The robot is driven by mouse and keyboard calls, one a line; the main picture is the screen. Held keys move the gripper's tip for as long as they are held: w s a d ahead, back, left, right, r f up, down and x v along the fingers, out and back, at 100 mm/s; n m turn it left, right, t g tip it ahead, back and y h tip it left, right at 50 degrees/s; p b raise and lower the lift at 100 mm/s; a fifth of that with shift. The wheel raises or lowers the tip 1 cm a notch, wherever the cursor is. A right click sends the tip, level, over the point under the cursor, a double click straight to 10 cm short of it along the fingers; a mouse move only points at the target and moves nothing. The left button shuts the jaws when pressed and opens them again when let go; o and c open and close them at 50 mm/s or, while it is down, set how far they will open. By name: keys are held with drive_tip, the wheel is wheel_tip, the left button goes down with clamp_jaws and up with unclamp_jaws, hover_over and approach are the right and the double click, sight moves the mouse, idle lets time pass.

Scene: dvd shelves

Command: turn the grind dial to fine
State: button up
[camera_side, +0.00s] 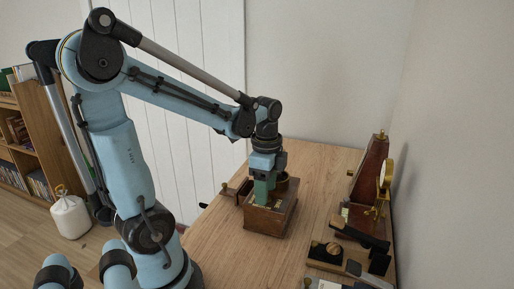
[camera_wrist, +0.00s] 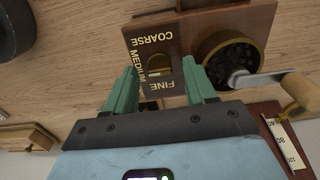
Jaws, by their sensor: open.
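The coffee grinder is a brown wooden box (camera_side: 270,217) on the table, with my gripper (camera_side: 263,201) low over its top. In the wrist view, a dark plate on the grinder (camera_wrist: 203,20) reads COARSE, MEDIUM and FINE in gold letters. The grind dial (camera_wrist: 158,63) is a small brass piece on this plate, partly in shadow. My gripper (camera_wrist: 160,72) has its two green fingers apart, one on each side of the dial. I cannot tell whether they touch it. Which label the dial points at is unclear.
The grinder's round dark hopper and crank with wooden knob (camera_wrist: 298,88) are close to the right finger in the wrist view. In the side view, a metronome (camera_side: 370,172), a brass round instrument (camera_side: 386,175) and a hand plane (camera_side: 360,234) stand right. The table's front middle is clear.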

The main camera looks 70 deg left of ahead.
drive_tip(key=shift+f, duration=0.25)
drive_tip(key=shift+c, duration=0.3)
clamp_jaws()
